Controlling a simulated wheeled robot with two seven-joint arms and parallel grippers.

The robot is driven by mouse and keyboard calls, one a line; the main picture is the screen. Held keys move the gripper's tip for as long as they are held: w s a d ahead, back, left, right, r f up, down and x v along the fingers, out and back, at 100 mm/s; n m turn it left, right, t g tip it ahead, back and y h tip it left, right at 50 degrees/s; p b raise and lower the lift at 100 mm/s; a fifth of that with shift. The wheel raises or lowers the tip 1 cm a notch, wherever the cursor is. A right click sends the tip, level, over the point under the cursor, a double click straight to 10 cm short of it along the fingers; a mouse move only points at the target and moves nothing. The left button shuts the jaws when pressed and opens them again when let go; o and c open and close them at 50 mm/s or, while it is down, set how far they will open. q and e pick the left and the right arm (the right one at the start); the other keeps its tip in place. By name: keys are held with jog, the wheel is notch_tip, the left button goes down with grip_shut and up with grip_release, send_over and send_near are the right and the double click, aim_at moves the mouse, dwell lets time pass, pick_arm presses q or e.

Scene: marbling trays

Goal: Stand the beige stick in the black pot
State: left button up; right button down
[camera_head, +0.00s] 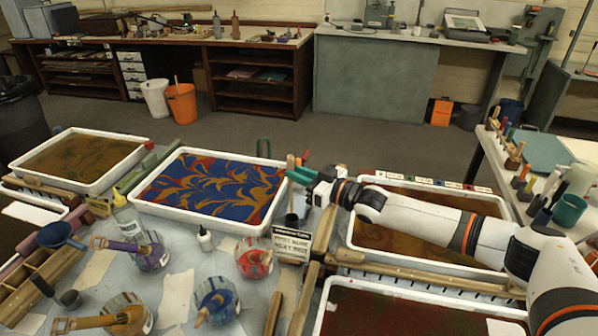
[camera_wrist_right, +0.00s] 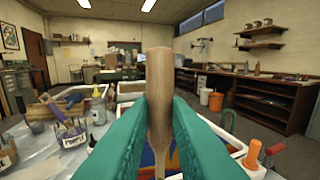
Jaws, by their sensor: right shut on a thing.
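The beige stick (camera_head: 290,163) is upright in my right gripper (camera_head: 300,176), between the teal fingers. In the right wrist view the stick (camera_wrist_right: 158,85) stands upright, with a wide rounded upper part that narrows below the fingers. The right gripper (camera_wrist_right: 152,125) is shut on this upper part. A small black pot (camera_head: 291,220) stands below the gripper, between the trays. The stick's lower part runs down toward the pot; whether its end is inside the mouth I cannot tell. My left gripper is not in view.
A blue, red and gold marbled tray (camera_head: 186,212) lies left of the pot, and a brown tray (camera_head: 372,238) lies right, under my right arm. A small label card (camera_head: 292,244) stands in front of the pot. Paint jars (camera_head: 217,303) crowd the front left.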

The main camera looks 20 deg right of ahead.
notch_tip(320, 180, down, 8)
jog(key=b, duration=0.4)
jog(key=shift+r, duration=0.25)
dwell(0.4)
jog(key=c, duration=1.3)
grip_release()
jog(key=shift+o, duration=0.5)
jog(key=o, duration=0.4)
